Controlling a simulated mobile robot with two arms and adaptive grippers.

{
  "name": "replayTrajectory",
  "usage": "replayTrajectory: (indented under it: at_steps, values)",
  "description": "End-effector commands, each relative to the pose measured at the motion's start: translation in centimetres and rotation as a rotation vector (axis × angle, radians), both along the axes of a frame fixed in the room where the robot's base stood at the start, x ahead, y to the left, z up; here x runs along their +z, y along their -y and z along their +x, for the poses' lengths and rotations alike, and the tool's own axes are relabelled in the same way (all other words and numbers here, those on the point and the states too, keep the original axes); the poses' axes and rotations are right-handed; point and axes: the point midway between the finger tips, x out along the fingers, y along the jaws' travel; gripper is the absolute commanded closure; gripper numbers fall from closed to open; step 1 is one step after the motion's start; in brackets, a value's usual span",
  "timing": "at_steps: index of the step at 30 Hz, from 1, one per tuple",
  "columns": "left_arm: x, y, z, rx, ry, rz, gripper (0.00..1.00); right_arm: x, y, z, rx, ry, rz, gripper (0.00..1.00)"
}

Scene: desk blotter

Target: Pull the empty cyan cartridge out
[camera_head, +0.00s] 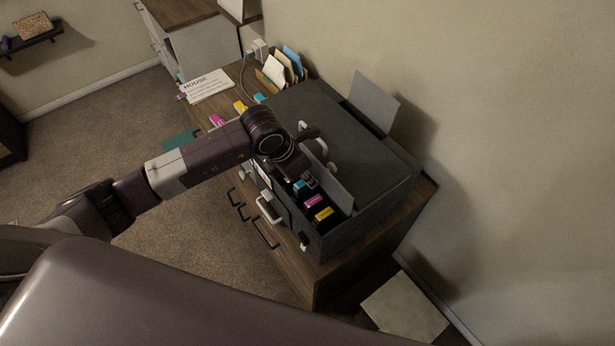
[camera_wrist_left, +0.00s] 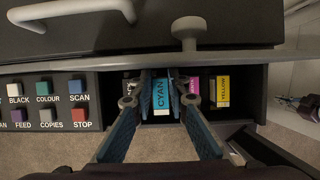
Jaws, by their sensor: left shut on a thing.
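The printer (camera_head: 345,125) stands on a wooden cabinet with its cartridge bay open at the front. The cyan cartridge (camera_wrist_left: 161,94), labelled CYAN, sits in the bay in the left wrist view; its top also shows in the head view (camera_head: 298,187). My left gripper (camera_wrist_left: 161,83) has a blue finger on each side of it and is shut on it. The magenta cartridge (camera_wrist_left: 192,84) is right beside the right finger, partly hidden by it. The yellow cartridge (camera_wrist_left: 223,91) is farther right. A dark slot or cartridge left of the cyan one is mostly hidden. My right gripper is not in view.
Loose magenta (camera_head: 216,119), yellow (camera_head: 240,106) and cyan (camera_head: 259,98) cartridges lie on the cabinet top left of the printer. A button panel (camera_wrist_left: 48,103) borders the bay on the left. A raised flap (camera_head: 328,179) stands close behind the bay.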

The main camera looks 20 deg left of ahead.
Motion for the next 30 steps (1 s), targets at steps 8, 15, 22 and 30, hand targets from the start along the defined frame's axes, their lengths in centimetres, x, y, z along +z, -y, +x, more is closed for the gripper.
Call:
replayTrajectory:
  at_steps: [8,15,22,30]
  values:
    - [1.3,0.0,0.0,-0.001,0.001,0.001,1.00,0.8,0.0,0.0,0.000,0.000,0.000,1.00]
    - [2.2,0.0,0.0,0.000,0.000,0.000,1.00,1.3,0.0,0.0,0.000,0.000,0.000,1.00]
    - [3.1,0.0,0.0,0.000,0.000,0.000,1.00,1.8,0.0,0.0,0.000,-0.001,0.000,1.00]
    - [4.1,0.0,0.0,0.000,0.000,0.000,1.00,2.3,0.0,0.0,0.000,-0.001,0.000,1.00]
